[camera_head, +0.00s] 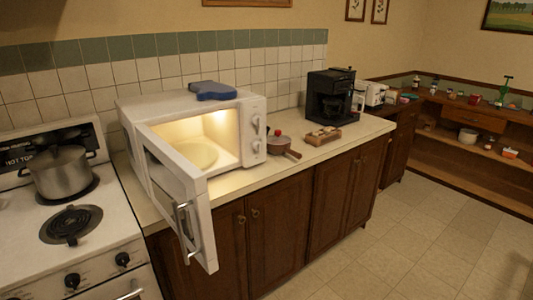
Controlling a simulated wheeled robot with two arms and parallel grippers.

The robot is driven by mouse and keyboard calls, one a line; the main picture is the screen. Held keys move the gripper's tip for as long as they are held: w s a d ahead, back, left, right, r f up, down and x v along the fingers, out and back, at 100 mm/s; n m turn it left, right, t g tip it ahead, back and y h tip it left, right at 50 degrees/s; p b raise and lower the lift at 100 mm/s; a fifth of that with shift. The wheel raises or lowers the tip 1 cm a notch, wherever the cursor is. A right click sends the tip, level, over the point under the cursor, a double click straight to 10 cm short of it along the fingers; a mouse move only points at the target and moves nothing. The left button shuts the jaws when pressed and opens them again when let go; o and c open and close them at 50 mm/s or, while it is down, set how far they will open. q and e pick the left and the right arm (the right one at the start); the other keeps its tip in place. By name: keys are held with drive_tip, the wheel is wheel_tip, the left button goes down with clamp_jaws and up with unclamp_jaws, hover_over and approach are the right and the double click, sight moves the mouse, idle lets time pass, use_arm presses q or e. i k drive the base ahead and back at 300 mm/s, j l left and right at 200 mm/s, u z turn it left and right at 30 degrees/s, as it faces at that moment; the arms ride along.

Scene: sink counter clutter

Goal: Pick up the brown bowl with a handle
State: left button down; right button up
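A small brown bowl with a handle (281,149) sits on the counter just right of the microwave. Its handle points toward the front right, close to the counter's front edge. A small red thing shows at the bowl's back rim; whether it lies inside or behind cannot be told. Neither of my grippers shows in the head view.
The white microwave (252,131) stands left of the bowl, its door (178,196) open over the counter's front edge. A wooden tray (323,136) with small items and a black coffee maker (330,95) stand to the right. The floor (375,250) in front is clear.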

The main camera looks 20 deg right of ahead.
sight(282, 149)
drive_tip(key=i+l+z, duration=0.5)
drive_tip(key=i+l+u, duration=0.25)
drive_tip(key=i+l, duration=0.4)
drive_tip(key=i+u, duration=0.1)
drive_tip(key=i, duration=0.3)
